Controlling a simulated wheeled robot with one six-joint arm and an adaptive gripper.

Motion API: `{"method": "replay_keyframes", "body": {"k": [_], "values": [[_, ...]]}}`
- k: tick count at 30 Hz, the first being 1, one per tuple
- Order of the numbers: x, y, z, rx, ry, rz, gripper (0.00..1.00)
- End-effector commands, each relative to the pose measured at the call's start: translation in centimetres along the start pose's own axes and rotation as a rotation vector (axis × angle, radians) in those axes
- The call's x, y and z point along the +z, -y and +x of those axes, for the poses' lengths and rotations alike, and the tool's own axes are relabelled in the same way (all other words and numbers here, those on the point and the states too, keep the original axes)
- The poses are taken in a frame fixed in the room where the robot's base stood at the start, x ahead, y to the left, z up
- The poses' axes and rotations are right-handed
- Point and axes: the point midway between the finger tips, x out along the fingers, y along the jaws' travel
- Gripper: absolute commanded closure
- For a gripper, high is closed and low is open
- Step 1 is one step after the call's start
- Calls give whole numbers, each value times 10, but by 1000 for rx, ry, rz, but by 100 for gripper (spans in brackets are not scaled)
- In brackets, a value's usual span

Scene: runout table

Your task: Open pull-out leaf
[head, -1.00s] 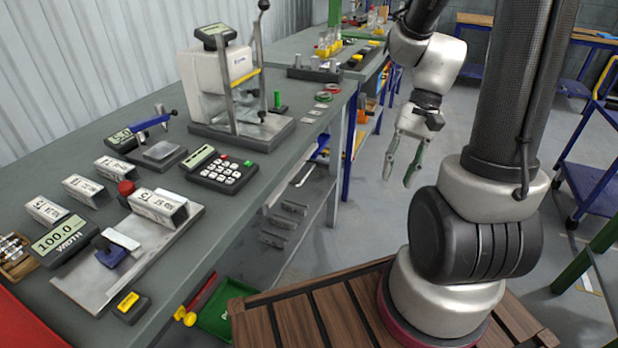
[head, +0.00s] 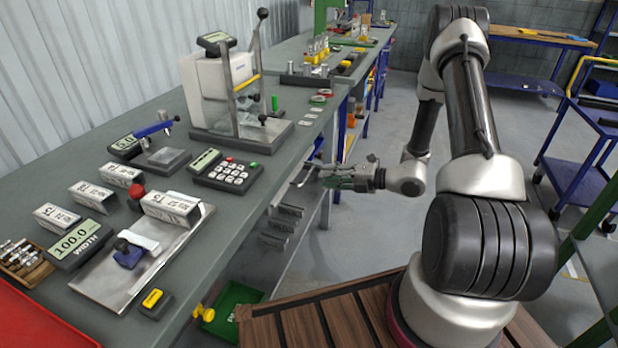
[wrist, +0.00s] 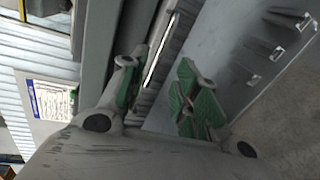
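The pull-out leaf's pale bar handle (head: 303,175) shows at the front edge of the bench, under the worktop, in the head view. The leaf itself looks flush under the top and is mostly hidden. My gripper (head: 322,174) is level and points left at the bench front, close to the handle. In the wrist view my gripper (wrist: 166,76) has its two green-padded fingers apart, with a bright bar (wrist: 160,48) seen in the gap between them. I cannot tell if either finger touches it.
The grey bench top (head: 235,208) carries a keypad device (head: 225,170), a balance (head: 222,90) and a metal tray (head: 110,285). Several brackets (head: 284,218) stick out below the edge. A green bin (head: 235,300) is below.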

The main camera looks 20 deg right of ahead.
Motion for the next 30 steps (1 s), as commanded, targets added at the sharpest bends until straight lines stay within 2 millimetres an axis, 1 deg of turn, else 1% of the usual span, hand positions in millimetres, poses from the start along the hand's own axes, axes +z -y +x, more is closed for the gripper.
{"method": "replay_keyframes", "body": {"k": [3, 5, 8, 15, 18, 22, 29, 30], "values": [[0, -2, 2, 8, -1, 88, 69], [-1, -2, 6, 7, -4, 105, 69], [-2, -2, 19, 7, -6, 108, 69], [-2, -3, 59, 7, -7, 105, 69], [-2, -2, 70, 7, -6, 105, 69], [-2, -2, 77, 6, -5, 106, 69], [-2, -2, 78, 6, -4, 105, 69], [-2, -2, 78, 6, -4, 105, 74]]}}
